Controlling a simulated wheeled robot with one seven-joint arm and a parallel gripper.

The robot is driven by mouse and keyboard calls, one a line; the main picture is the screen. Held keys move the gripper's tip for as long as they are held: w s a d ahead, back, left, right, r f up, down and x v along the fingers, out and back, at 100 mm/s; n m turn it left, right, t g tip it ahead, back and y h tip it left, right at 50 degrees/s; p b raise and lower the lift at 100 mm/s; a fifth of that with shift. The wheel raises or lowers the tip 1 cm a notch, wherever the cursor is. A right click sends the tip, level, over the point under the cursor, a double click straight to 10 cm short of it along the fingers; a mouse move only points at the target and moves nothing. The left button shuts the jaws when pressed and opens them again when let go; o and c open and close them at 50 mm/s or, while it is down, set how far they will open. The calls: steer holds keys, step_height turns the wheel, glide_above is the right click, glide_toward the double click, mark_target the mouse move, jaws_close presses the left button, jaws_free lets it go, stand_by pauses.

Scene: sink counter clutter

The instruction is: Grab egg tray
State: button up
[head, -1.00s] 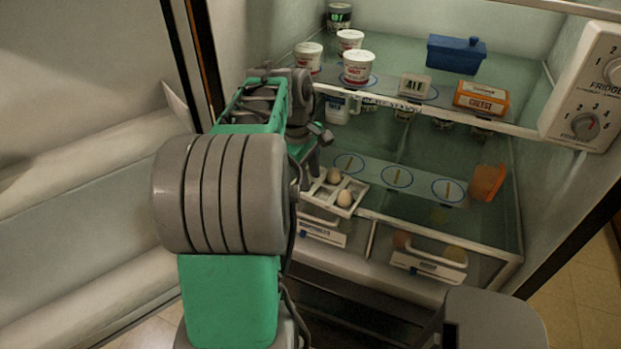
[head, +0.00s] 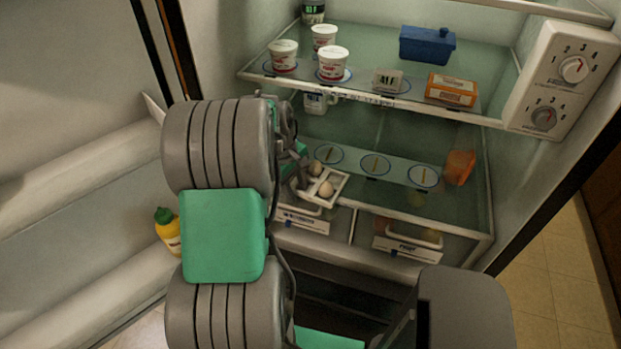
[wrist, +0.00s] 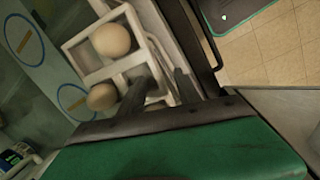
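The egg tray (head: 338,193) is white and holds two brown eggs in the head view. It sits at the front left of the lower fridge shelf, angled to the shelf edge. In the wrist view the tray (wrist: 75,42) and both eggs fill the upper left. My gripper (head: 301,181) is at the tray's left side, mostly behind my arm. In the wrist view the dark fingers of my gripper (wrist: 162,88) are apart at the tray's near edge, with part of its white wall between them. I see no firm contact of both fingers.
White drawers (head: 408,243) lie below the shelf. An orange container (head: 460,167) stands at its right. Above, the upper shelf holds white cups (head: 333,64), a blue box (head: 427,45) and an orange cheese box (head: 451,89). A yellow bottle (head: 168,232) stands in the door.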

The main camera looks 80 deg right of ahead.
steer(key=shift+c, duration=0.4)
jaws_close()
steer(key=shift+r, duration=0.1)
